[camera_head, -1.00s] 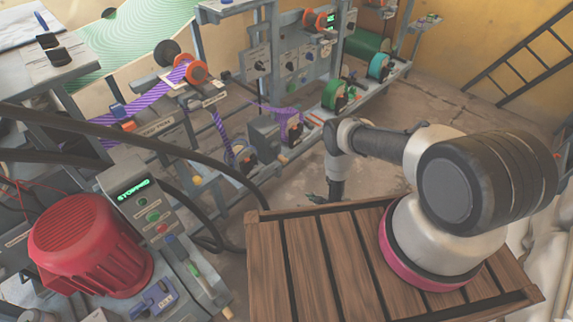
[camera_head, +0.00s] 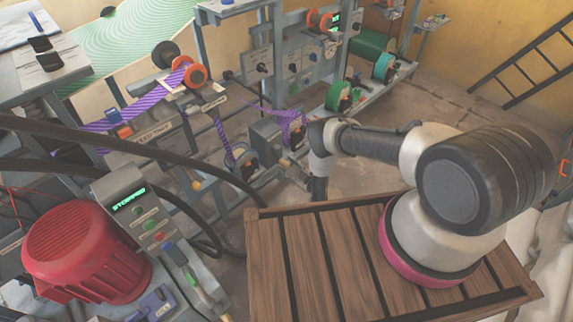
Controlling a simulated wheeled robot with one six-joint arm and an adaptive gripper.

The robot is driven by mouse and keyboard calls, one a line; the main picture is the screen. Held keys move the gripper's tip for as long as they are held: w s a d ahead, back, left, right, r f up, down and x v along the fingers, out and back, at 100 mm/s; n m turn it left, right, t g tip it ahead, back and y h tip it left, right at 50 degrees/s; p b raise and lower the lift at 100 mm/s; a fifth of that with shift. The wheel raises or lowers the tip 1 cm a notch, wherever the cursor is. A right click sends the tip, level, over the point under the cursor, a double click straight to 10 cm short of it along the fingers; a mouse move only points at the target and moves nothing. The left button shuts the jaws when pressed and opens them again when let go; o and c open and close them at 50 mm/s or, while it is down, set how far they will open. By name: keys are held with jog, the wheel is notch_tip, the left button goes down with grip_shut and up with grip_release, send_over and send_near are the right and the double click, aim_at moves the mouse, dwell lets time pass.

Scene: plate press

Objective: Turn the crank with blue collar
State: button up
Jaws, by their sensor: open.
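I cannot clearly make out a crank with a blue collar at this size. Small cranks and knobs sit along the grey machine frame, including a dark one with an orange part (camera_head: 195,75). My gripper (camera_head: 294,170) is small and partly hidden by my wrist. It is open at the lower rail, just in front of the grey box with the purple strip roll (camera_head: 293,124). I see nothing held in it. Whether it touches anything there cannot be told.
A red motor (camera_head: 85,250) and a control box reading STOPPED (camera_head: 128,200) stand at the lower left. Black hoses (camera_head: 190,148) cross the left side. Green (camera_head: 338,95) and teal (camera_head: 383,67) spools sit to the right on the rail. Concrete floor is open beyond my arm.

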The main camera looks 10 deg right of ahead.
jog(key=shift+a, duration=0.1)
grip_shut()
jog(key=shift+a, duration=0.1)
dwell(0.3)
